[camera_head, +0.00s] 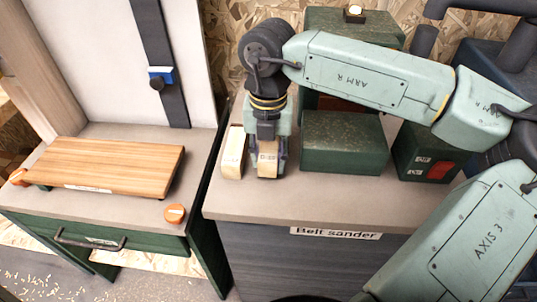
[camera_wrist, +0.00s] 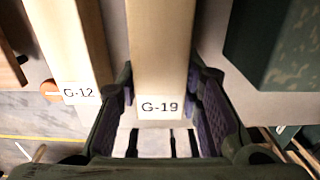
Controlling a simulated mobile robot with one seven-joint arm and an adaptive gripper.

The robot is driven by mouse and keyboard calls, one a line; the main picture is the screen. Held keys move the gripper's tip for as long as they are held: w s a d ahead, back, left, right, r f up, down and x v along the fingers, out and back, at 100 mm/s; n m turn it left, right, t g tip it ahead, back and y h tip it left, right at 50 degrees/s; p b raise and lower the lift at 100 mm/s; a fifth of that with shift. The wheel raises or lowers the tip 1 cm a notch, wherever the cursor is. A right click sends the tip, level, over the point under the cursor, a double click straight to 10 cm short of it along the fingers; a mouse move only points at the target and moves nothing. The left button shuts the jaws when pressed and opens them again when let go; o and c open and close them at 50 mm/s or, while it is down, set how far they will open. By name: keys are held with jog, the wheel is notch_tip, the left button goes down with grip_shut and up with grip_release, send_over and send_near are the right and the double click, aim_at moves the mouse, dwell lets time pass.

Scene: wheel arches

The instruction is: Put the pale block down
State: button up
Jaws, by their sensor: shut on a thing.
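The pale block marked G-19 (camera_head: 268,152) is between the fingers of my gripper (camera_head: 267,165), which is shut on it. In the wrist view the block (camera_wrist: 160,55) runs away from me, with its G-19 label at the near end and a finger on either side. A second pale block, marked G-12 (camera_head: 233,155), stands just left of my gripper, with a narrow gap between the blocks. It also shows in the wrist view (camera_wrist: 68,45).
A dark green box (camera_head: 343,145) stands close to the right of my gripper. The grey bench top (camera_head: 300,195) is clear in front, down to an edge labelled "Belt sander". A lower bench on the left carries a wooden board (camera_head: 110,165) and an orange disc (camera_head: 175,213).

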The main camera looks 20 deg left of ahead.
jog(key=shift+f, duration=0.7)
jog(key=shift+f+b, duration=0.25)
jog(key=shift+b, duration=0.05)
jog(key=o, duration=1.2)
jog(key=shift+r, duration=0.1)
jog(key=shift+c, duration=0.2)
jog(key=shift+r+p, duration=0.35)
jog(key=shift+p, duration=0.1)
notch_tip(320, 180, up, 12)
jog(key=shift+f+b, duration=0.15)
jog(key=shift+b, duration=0.85)
